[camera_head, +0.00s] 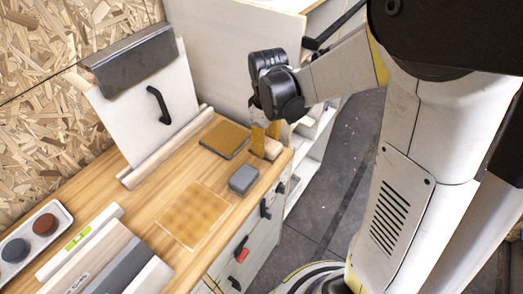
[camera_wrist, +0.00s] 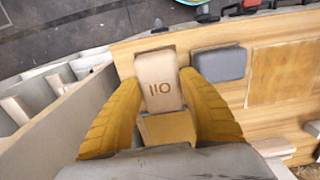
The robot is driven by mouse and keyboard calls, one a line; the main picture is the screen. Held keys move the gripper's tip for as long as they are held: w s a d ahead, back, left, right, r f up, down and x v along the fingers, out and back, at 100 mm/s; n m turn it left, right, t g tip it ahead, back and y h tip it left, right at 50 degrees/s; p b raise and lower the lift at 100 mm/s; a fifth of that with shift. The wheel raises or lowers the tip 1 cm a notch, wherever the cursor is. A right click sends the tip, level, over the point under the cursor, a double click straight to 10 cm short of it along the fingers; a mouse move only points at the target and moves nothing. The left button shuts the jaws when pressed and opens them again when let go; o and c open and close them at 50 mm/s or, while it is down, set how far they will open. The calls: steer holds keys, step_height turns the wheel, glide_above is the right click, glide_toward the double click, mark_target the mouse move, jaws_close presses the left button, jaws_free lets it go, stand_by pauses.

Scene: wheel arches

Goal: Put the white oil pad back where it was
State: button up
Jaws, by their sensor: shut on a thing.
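The oil pad (camera_wrist: 158,68) is a pale beige-white block with "OIL" printed on its face, upside down in the wrist view. My gripper (camera_wrist: 160,86) is shut on it, with one yellow finger on each side. In the head view my gripper (camera_head: 266,137) points down at the far right corner of the wooden worktop (camera_head: 150,200). The pad (camera_head: 272,149) shows there as a small pale block, partly hidden by the fingers. It is low at the worktop; I cannot tell if it touches.
A grey block (camera_head: 243,179) lies close beside the pad. A dark-edged orange plate (camera_head: 225,138) is behind it, and an orange-brown square (camera_head: 193,215) lies nearer. A white tray with round pads (camera_head: 43,226) is at the left. Drawers with handles (camera_head: 241,247) line the front.

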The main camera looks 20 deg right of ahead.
steer(key=shift+w+a+f, duration=0.3)
steer(key=shift+f, duration=0.1)
steer(key=shift+f+b, duration=0.9)
steer(key=shift+f, duration=0.9)
steer(key=shift+f, duration=0.15)
steer(key=o, duration=1.2)
steer(key=shift+c, duration=0.2)
